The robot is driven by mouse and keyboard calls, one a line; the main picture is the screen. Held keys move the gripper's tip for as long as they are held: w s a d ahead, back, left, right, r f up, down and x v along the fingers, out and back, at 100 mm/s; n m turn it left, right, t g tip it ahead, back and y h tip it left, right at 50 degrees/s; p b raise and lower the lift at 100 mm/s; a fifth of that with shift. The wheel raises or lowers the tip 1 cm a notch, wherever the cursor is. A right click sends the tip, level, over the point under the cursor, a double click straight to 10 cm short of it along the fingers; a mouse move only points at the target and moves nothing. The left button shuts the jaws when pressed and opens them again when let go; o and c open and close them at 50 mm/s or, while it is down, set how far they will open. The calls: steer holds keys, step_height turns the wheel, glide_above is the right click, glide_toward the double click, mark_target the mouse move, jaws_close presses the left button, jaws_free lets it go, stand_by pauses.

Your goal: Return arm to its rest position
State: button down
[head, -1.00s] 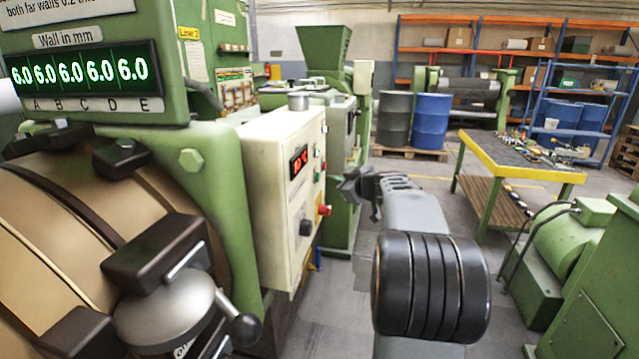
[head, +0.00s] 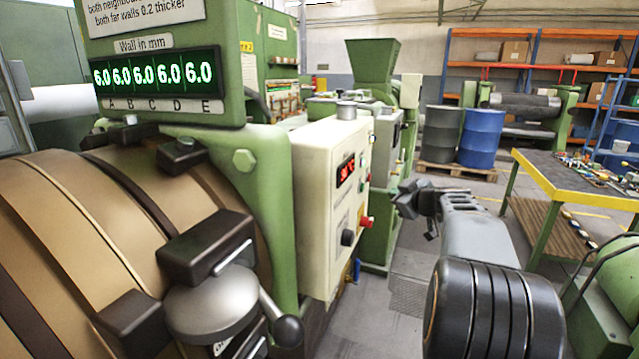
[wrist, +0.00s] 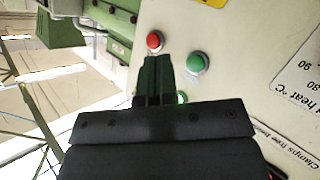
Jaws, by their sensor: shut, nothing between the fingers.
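My arm (head: 480,235) reaches forward at the right of the cream control box (head: 325,180). My gripper (head: 408,198) is dark and small in the head view, just right of the box's button side. In the wrist view my gripper (wrist: 157,62) has its two dark fingers together with nothing between them. The fingers point toward the panel face, near a red button (wrist: 154,41) and a green button (wrist: 196,62). A second green light or button (wrist: 182,98) is partly hidden behind the gripper body. I cannot tell how far the fingertips are from the panel.
A green machine with a brown banded drum (head: 120,215) and a wall display (head: 155,78) reading 6.0 throughout stands at left. A yellow-edged workbench (head: 580,180) stands right, a blue barrel (head: 481,138) behind. Green equipment (head: 605,285) is at lower right. Grey floor (head: 370,320) is open between.

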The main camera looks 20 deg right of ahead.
steer(key=s+a+f+m+g+y, duration=0.1)
steer(key=s+a+f+m+g, duration=0.55)
steer(key=a+f+m, duration=0.4)
steer(key=s+a+f+n+g+h, duration=0.1)
steer(key=s+a+f+n+g, duration=0.1)
steer(key=s+a, duration=0.6)
steer(key=s+a+f+n+g, duration=0.2)
steer(key=s+a+f, duration=0.2)
steer(key=s+a, duration=0.5)
steer(key=shift+a+n+h+p, duration=0.3)
steer(key=shift+n+h, duration=0.05)
steer(key=shift+h, duration=0.05)
steer(key=shift+g, duration=0.25)
